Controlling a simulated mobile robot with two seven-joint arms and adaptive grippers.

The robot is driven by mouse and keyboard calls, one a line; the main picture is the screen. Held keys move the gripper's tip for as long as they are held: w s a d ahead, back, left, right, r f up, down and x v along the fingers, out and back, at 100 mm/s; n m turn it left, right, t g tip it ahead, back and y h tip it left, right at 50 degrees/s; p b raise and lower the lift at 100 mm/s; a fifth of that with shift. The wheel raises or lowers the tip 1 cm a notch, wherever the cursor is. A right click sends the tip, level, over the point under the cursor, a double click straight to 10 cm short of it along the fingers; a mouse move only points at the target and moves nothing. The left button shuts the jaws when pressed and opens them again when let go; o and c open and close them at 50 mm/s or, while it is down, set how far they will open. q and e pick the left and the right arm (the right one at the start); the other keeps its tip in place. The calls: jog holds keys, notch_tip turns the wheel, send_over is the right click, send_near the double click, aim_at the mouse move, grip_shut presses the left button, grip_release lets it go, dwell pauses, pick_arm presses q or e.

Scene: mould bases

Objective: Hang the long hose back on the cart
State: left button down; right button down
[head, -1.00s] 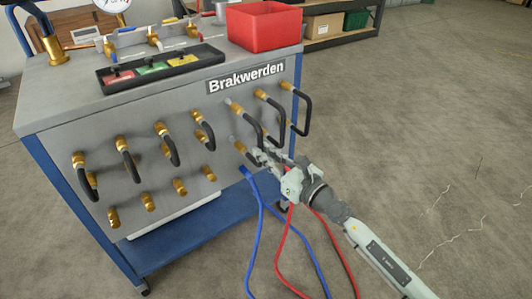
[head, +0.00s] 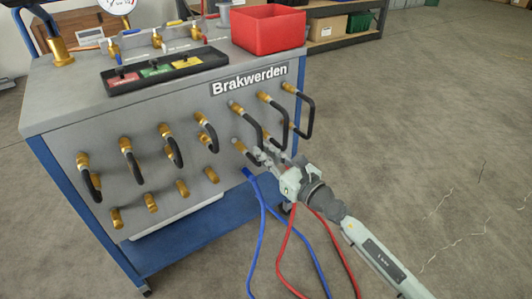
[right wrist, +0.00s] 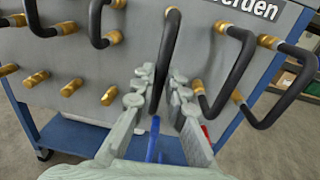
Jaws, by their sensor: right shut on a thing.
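The grey cart (head: 120,130) carries a front panel with brass fittings and black bent hoses. A black hose (head: 250,124) runs down from an upper brass fitting (head: 236,108) toward my right gripper (head: 266,158). In the right wrist view, the hose (right wrist: 166,55) goes down between the two grey fingers of my right gripper (right wrist: 158,90), which is shut on it. My left gripper is not in view.
Shorter black hoses (head: 130,165) hang on the panel's left half, above bare lower fittings (head: 150,202). A blue hose (head: 259,230) and a red hose (head: 283,250) trail down below the gripper. A red bin (head: 268,30) stands on top. The floor at right is clear.

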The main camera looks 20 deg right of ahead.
jog(key=shift+w+a+r, duration=0.1)
jog(key=shift+w+a, duration=0.05)
jog(key=shift+w, duration=0.2)
jog(key=shift+w+a+r, duration=0.1)
jog(key=shift+w, duration=0.35)
dwell(0.4)
jog(key=c, duration=1.1)
grip_release()
jog(key=shift+o, duration=0.2)
jog(key=v, duration=0.7)
jog(key=shift+b, duration=0.3)
